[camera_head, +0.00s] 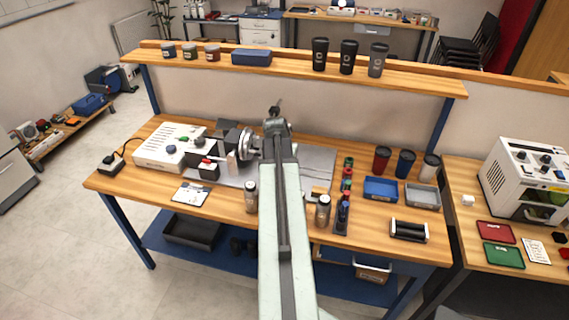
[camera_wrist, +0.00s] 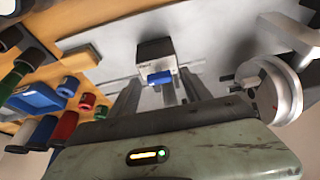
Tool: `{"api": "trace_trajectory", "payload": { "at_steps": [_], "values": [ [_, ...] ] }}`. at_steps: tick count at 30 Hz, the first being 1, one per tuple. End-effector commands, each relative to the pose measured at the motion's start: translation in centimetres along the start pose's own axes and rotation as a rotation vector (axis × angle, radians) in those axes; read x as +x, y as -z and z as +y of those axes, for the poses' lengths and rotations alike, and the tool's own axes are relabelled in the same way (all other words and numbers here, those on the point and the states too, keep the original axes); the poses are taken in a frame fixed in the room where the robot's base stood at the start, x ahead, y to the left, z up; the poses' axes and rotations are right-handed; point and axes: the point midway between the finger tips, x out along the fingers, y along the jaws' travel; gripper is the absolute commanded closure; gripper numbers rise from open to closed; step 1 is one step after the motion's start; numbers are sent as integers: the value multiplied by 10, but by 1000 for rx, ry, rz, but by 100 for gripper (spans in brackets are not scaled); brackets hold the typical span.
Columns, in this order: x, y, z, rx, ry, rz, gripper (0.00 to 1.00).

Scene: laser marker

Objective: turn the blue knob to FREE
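In the wrist view a blue knob (camera_wrist: 160,77) sits on the front of a small block with a dark top and a pale face (camera_wrist: 152,62). Marks on the pale face are too small to read. My gripper (camera_wrist: 160,82) is open, its two dark fingers standing apart on either side of the knob's line. The knob appears between and beyond the fingertips; I cannot tell whether anything touches it. In the head view my arm hides this block and the fingers.
A silver round chuck (camera_wrist: 270,92) stands close beside the fingers; it also shows left of my arm in the head view (camera_head: 248,145). A white control box (camera_head: 160,155), bottles, cups and a blue tray (camera_head: 380,186) stand on the bench (camera_head: 120,185). A shelf (camera_head: 290,73) runs above.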

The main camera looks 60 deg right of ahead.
Motion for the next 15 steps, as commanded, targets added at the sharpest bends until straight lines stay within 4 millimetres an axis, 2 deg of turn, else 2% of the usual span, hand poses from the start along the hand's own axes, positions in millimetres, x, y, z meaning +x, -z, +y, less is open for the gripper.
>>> {"api": "trace_trajectory", "payload": {
  "at_steps": [8, 15],
  "values": [
    [-8, 2, 0, -1, 0, 2, 44],
    [-48, 3, 0, -1, 0, 2, 44]
  ]
}}
